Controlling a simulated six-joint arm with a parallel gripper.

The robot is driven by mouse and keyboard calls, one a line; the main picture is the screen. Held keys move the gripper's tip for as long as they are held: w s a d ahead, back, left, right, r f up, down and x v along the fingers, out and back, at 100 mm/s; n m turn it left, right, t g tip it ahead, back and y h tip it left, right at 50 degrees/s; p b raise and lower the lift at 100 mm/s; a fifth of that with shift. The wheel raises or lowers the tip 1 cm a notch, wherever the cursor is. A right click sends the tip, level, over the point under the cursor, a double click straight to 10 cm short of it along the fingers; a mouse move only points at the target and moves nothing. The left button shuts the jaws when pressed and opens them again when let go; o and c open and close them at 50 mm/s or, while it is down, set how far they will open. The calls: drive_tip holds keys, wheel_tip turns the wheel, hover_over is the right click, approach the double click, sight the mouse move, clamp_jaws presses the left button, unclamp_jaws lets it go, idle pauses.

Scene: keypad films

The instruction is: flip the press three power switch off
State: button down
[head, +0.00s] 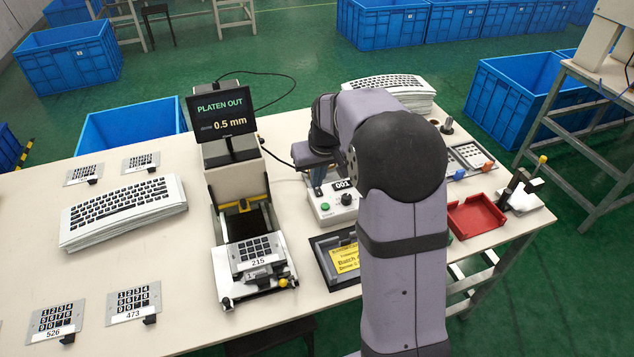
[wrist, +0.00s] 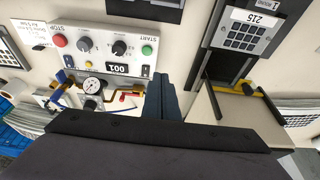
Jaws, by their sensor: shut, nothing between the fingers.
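The white press control box (head: 322,217) stands right of the press in the head view, partly hidden by my arm. In the wrist view the control box (wrist: 103,44) shows a red STOP button (wrist: 59,41), dark knobs, a green START button (wrist: 147,50) and a 001 counter. A small dark part (wrist: 146,71) sits below START; I cannot tell whether it is the power switch or which way it is set. My gripper (wrist: 166,80) is shut and empty, beside the box's START end. In the head view my gripper (head: 318,187) is over the box's back edge.
The press (head: 238,185) holds a keypad plate marked 215 (head: 258,254) on its extended platen. Its screen (head: 222,116) reads PLATEN OUT, 0.5 mm. A pressure gauge (wrist: 92,86) with pipes lies close to the box. A red tray (head: 476,220) stands at the right.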

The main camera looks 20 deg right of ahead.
drive_tip(key=w+d+r, duration=0.2)
drive_tip(key=w+d, duration=0.1)
drive_tip(key=w, duration=0.2)
drive_tip(key=shift+r, duration=0.2)
drive_tip(key=p, duration=0.4)
hover_over(317, 191)
wheel_tip(317, 191, down, 12)
drive_tip(key=shift+s+r, duration=0.15)
drive_tip(key=shift+f+p, duration=0.4)
drive_tip(key=shift+f, duration=0.45)
